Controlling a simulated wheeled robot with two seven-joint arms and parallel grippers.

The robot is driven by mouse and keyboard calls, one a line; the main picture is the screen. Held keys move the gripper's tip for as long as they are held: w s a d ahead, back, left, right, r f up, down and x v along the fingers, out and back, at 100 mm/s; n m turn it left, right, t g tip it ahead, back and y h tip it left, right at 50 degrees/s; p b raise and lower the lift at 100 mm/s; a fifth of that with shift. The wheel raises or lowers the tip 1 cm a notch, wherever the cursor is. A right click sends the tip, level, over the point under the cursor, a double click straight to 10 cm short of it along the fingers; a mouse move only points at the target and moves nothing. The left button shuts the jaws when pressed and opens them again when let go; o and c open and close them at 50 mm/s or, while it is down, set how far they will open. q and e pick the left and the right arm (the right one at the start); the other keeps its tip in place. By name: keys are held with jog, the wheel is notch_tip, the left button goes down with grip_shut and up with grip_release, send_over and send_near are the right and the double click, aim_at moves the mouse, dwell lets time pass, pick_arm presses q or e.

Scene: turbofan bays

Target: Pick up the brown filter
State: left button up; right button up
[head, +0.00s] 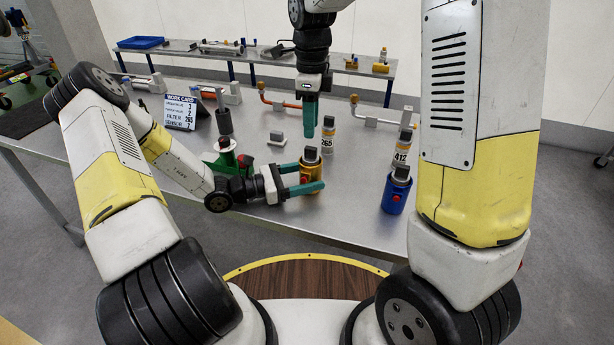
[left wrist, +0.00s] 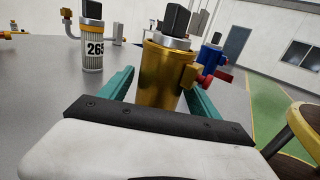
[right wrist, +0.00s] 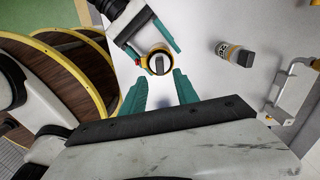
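A gold-brown cylinder with a dark block on top and a red knob on its side (head: 311,172) stands upright on the metal table; it is the only brownish one, so I take it as the brown filter. It also shows in the left wrist view (left wrist: 162,75) and from above in the right wrist view (right wrist: 152,66). My left gripper (head: 314,178) is open, its teal fingers on either side of the cylinder, with a gap visible at the left finger in the left wrist view. My right gripper (head: 310,120) points down above the table, open and empty (right wrist: 160,85).
White filters labelled 265 (head: 328,138) and 412 (head: 402,150) stand behind and to the right. A blue cylinder (head: 397,192) stands at the right. A work card (head: 180,112), a green stand (head: 225,160) and pipe fittings (head: 278,100) occupy the left and back.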

aim_at(311, 148)
pick_arm(q)
jog(key=c, duration=1.4)
pick_arm(e)
jog(key=o, duration=0.6)
jog(key=shift+n, duration=0.3)
jog(key=shift+o, duration=0.2)
jog(key=n, duration=0.2)
jog(key=r+n, duration=0.1)
jog(key=n, duration=0.1)
jog(key=shift+r, duration=0.1)
jog(key=n, duration=0.2)
jog(key=r+n, duration=0.1)
jog(key=n, duration=0.1)
jog(key=shift+n, duration=0.3)
notch_tip(311, 148, down, 11)
jog(key=n, duration=0.7)
jog(key=shift+r, duration=0.2)
